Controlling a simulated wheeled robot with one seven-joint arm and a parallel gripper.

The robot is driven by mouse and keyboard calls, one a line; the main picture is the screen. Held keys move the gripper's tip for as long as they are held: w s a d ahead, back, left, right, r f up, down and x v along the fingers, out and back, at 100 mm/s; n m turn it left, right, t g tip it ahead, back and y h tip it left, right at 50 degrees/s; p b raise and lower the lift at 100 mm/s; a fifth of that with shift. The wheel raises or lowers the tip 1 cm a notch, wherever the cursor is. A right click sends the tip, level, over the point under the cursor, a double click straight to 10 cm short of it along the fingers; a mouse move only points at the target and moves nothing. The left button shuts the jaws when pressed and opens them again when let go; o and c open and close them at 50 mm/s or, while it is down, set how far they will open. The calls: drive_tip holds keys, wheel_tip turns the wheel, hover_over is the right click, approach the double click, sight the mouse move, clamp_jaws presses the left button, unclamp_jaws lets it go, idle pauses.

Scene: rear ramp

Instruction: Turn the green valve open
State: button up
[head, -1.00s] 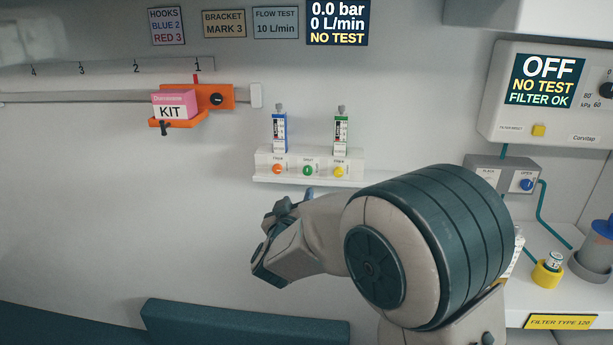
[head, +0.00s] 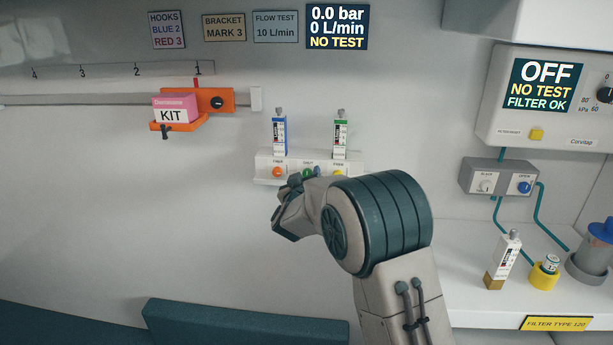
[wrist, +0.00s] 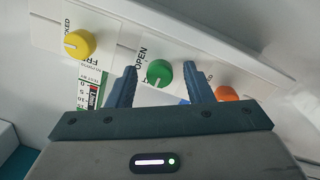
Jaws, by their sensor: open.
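The green valve (head: 308,174) is a round knob, the middle one of three on a white wall panel (head: 262,180). In the wrist view the green valve (wrist: 158,73) has a white mark on its lower left side, and the word OPEN stands at its upper left. My gripper (wrist: 160,70) is open, one finger on each side of the green valve; I cannot tell whether they touch it. In the head view my gripper's hand lies in front of the panel and hides part of it.
An orange knob (head: 278,172) and a yellow knob (head: 338,173) flank the valve closely. A blue flow tube (head: 279,135) and a green one (head: 341,136) stand above. The wall display (head: 337,25) reads 0.0 bar, 0 L/min, NO TEST. An orange bracket holds a pink kit (head: 175,108).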

drive_tip(key=shift+c, duration=0.4)
drive_tip(key=c, duration=0.9)
drive_tip(key=shift+f+m+b, duration=0.1)
drive_tip(key=shift+m+b, duration=0.2)
drive_tip(key=shift+b, duration=0.15)
drive_tip(key=m+b, duration=0.6)
drive_tip(key=m, duration=0.2)
drive_tip(key=m+y+b, duration=0.1)
drive_tip(key=m+b, duration=0.5)
drive_tip(key=m, duration=0.2)
drive_tip(key=shift+d+g+b, duration=0.1)
drive_tip(key=shift+g+b, duration=0.2)
drive_tip(key=shift+m, duration=0.4)
